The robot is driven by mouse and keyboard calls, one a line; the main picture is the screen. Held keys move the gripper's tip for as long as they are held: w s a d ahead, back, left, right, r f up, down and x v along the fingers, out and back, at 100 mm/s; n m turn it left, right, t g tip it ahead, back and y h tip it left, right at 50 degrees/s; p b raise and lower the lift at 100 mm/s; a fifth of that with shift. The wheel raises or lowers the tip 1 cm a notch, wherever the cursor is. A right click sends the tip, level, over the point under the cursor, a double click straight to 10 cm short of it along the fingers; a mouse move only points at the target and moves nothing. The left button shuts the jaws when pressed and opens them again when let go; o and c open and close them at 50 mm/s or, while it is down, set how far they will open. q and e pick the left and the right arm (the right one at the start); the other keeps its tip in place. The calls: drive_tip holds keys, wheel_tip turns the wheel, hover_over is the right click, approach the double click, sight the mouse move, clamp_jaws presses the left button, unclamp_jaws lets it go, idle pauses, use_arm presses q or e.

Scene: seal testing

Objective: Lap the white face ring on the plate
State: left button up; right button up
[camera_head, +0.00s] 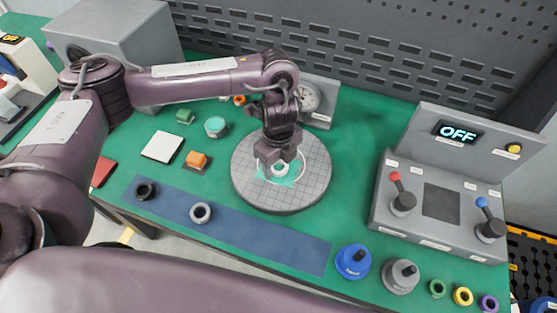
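The round grey lapping plate (248,185) with grid lines sits on the green mat near the middle. The white face ring (281,170) is low over the plate, with a teal smear around it; whether it touches the plate is hard to tell. My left gripper (279,164) points down over the plate, its fingers on either side of the white ring and seemingly closed on it. The fingers hide part of the ring. My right gripper is not in view.
A dial gauge (310,97) stands behind the plate. A control box (440,195) reading OFF stands right.

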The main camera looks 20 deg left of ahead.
use_arm(q)
drive_tip(key=shift+r+p, duration=0.25)
drive_tip(key=shift+p, duration=0.1)
idle(0.4)
drive_tip(key=c, duration=0.8)
drive_tip(key=shift+r+p, duration=0.6)
drive_tip(key=shift+p, duration=0.05)
